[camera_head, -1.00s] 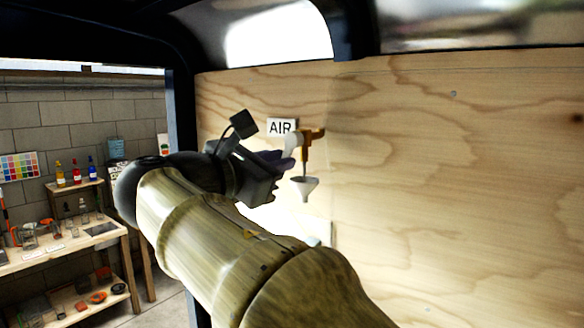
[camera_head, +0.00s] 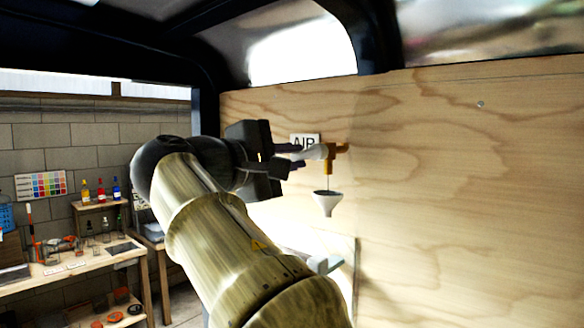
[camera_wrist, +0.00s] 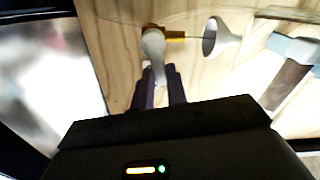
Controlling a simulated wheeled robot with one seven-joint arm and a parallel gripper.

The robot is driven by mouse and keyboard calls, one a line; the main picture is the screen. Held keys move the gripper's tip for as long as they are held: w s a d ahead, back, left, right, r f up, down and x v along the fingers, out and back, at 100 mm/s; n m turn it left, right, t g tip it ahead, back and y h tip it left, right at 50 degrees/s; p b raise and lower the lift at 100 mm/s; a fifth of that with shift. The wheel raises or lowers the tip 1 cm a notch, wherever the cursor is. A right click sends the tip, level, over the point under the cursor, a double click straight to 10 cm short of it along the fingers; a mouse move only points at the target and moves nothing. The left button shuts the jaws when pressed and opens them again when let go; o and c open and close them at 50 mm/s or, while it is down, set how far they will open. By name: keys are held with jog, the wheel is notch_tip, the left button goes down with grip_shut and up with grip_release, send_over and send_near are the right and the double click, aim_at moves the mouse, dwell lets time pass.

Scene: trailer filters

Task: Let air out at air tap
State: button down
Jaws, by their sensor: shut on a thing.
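The brass air tap (camera_head: 329,158) sticks out of the plywood wall beside the AIR sign (camera_head: 305,140), which is partly covered. Its white lever (camera_head: 316,151) points left, about level, towards my gripper (camera_head: 299,156). In the wrist view my gripper (camera_wrist: 160,82) has its two dark fingers on either side of the white lever (camera_wrist: 154,45), shut on its end. A thin line runs down from the tap to a white funnel (camera_head: 327,205) below it. The funnel (camera_wrist: 221,38) also shows in the wrist view.
The plywood wall (camera_head: 460,190) is bare to the right of the tap. A pale block-like thing (camera_head: 322,262) sits low on the wall under the funnel. A workbench with bottles and tools (camera_head: 75,262) stands at the far left, beyond the dark frame post.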

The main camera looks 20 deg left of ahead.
jog(key=shift+r+m, duration=0.2)
jog(key=shift+m, duration=0.55)
jog(key=shift+r+m, duration=0.2)
jog(key=shift+m, duration=0.55)
jog(key=c, duration=1.4)
grip_release()
jog(key=shift+s+a, duration=0.1)
jog(key=b+v, duration=0.1)
jog(key=v, duration=1.6)
